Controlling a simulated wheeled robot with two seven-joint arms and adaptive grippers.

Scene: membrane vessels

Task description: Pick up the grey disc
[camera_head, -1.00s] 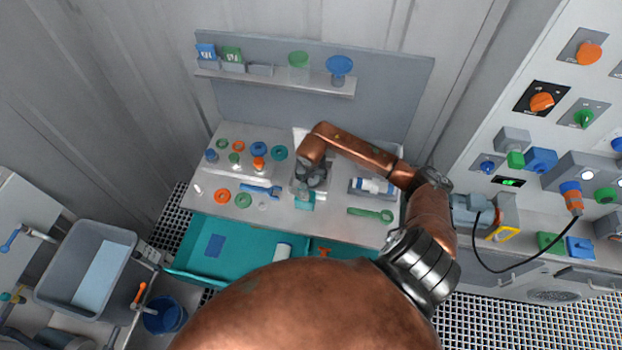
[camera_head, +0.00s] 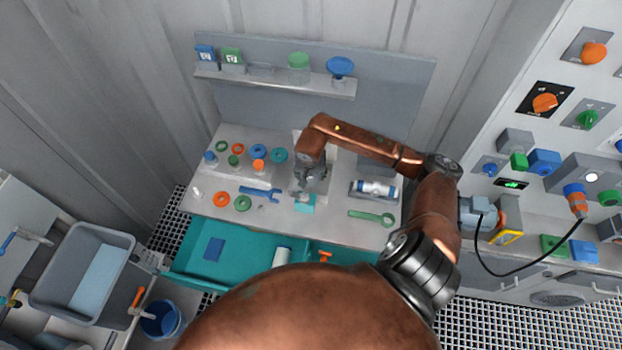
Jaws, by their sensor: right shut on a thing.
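No grey disc stands out clearly elsewhere on the table. My left gripper is not in view.
A holder with a white-and-blue cylinder (camera_head: 376,187) and a green wrench (camera_head: 371,217) are right. An open teal drawer (camera_head: 240,254) is in front. A shelf (camera_head: 280,83) runs behind.

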